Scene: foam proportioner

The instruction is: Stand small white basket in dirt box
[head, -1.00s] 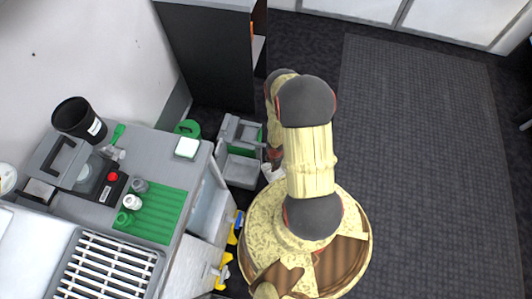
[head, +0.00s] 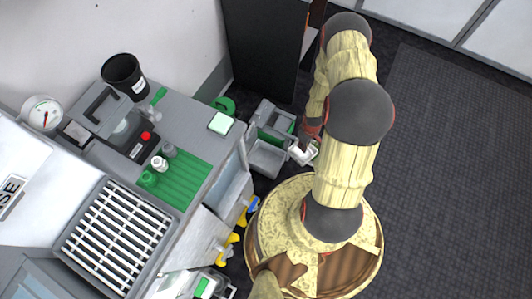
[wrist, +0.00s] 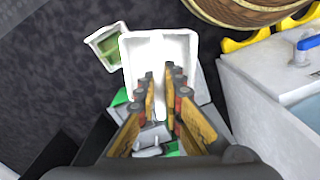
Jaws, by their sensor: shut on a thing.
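The small white basket (wrist: 160,48) is an open white box in the middle of the wrist view. My gripper (wrist: 164,84) is shut on its near wall, with orange-padded fingers on either side. In the head view the basket (head: 301,153) is at the right side of a grey box with green parts, which I take for the dirt box (head: 267,158). My fingertips are mostly hidden there by my arm. Grey and green parts of the box (wrist: 205,95) show below and behind the basket in the wrist view. I cannot tell whether basket and box touch.
A small white container with green inside (wrist: 107,47) is beside the basket. A grey counter (head: 205,150) with a green ribbed mat (head: 180,180) and a black cup (head: 124,75) stands left of the box. A black panel (head: 265,45) stands behind. Dark floor (head: 450,170) is clear at right.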

